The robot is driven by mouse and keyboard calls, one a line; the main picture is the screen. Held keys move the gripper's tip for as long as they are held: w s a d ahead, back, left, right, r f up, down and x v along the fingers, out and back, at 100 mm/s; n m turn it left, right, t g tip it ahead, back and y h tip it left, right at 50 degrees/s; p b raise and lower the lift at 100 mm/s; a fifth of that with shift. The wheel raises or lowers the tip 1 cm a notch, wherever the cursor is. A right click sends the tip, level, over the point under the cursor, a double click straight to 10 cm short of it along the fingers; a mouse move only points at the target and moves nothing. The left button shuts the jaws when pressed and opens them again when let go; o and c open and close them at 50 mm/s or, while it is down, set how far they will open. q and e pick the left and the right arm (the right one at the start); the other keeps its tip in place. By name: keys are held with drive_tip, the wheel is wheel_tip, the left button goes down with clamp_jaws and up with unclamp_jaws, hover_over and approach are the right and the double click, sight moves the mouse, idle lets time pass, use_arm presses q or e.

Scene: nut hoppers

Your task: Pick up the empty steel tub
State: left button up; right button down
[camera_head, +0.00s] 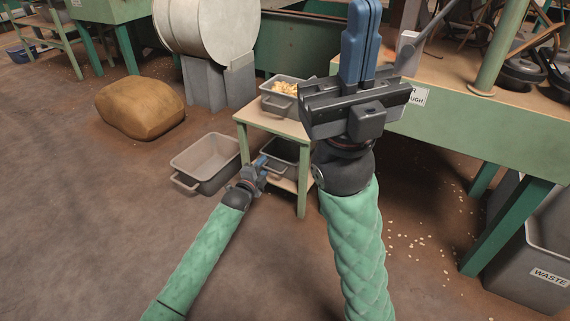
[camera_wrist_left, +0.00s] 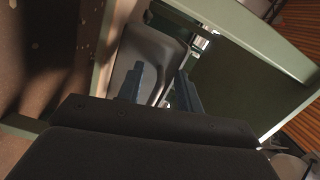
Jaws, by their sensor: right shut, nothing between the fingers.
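A grey tub (camera_head: 283,153) sits on the lower shelf of a small green stand; its inside looks dark and I see no contents. It seems to be the grey tub (camera_wrist_left: 150,52) in the left wrist view. My left gripper (camera_head: 263,163) is beside its near left end. In the left wrist view its blue fingers (camera_wrist_left: 161,82) are apart, with part of the tub between and beyond them; whether they touch it I cannot tell. Another empty grey tub (camera_head: 190,164) stands on the floor to the left. My right gripper (camera_head: 361,42) is raised, shut and empty.
A tub with pale nuts (camera_head: 283,102) stands on the stand's top (camera_head: 265,121). The stand's legs (camera_head: 303,184) are close to my left gripper. A brown sack (camera_head: 140,107), a green workbench (camera_head: 480,135) and a waste bin (camera_head: 530,250) are around. The floor at front left is clear.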

use_arm(q)
drive_tip(key=shift+w, duration=0.1)
clamp_jaws()
drive_tip(key=shift+r, duration=0.2)
idle(0.4)
